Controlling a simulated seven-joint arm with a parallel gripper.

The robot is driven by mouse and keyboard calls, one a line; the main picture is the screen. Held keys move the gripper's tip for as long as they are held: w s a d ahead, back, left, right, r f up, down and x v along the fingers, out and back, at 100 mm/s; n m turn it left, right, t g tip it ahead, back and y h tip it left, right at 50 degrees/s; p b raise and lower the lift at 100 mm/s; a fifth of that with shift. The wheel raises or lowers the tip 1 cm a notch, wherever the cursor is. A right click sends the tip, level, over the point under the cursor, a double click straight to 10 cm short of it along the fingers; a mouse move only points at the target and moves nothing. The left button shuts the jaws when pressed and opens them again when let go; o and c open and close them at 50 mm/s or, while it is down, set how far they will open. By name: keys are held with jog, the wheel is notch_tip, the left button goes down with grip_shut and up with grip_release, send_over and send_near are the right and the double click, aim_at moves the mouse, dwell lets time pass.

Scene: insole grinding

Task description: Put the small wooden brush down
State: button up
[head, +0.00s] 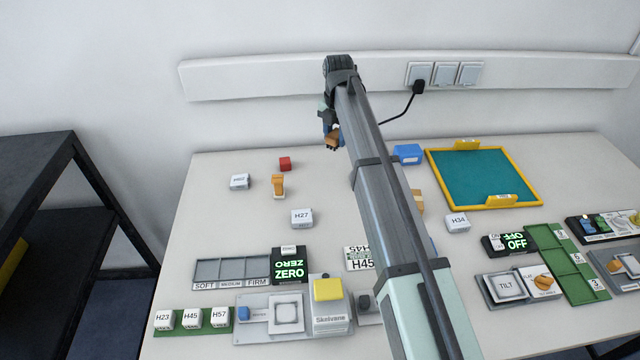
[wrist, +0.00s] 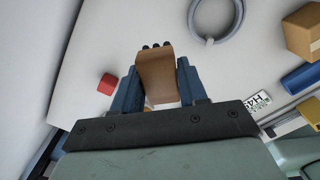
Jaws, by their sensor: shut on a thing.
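The small wooden brush (wrist: 157,72) is between the two blue fingers of my gripper (wrist: 158,90) in the wrist view. Its brown wooden body faces the camera, and dark tips show at its far end. In the head view, the brush (head: 333,139) shows as a small brown block at the end of my gripper (head: 328,122), near the back of the table. My gripper is shut on it and appears to hold it above the white table (head: 235,215). My arm hides part of the table's middle.
A red cube (head: 285,163), an orange-brown upright piece (head: 278,186) and white blocks H27 (head: 301,218) and H02-like (head: 240,182) stand on the left. A blue box (head: 408,153) and a yellow-rimmed teal tray (head: 432,172) are right of my arm.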

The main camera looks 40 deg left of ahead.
send_over(320, 183)
jog(key=w+a, duration=0.2)
jog(key=shift+s+d, duration=1.1)
jog(key=shift+m, duration=0.4)
jog(key=shift+f, duration=5.2)
jog(key=o, duration=1)
jog(key=shift+f, duration=0.15)
jog(key=shift+o, duration=0.3)
notch_tip(320, 183, up, 12)
jog(key=shift+r, duration=0.2)
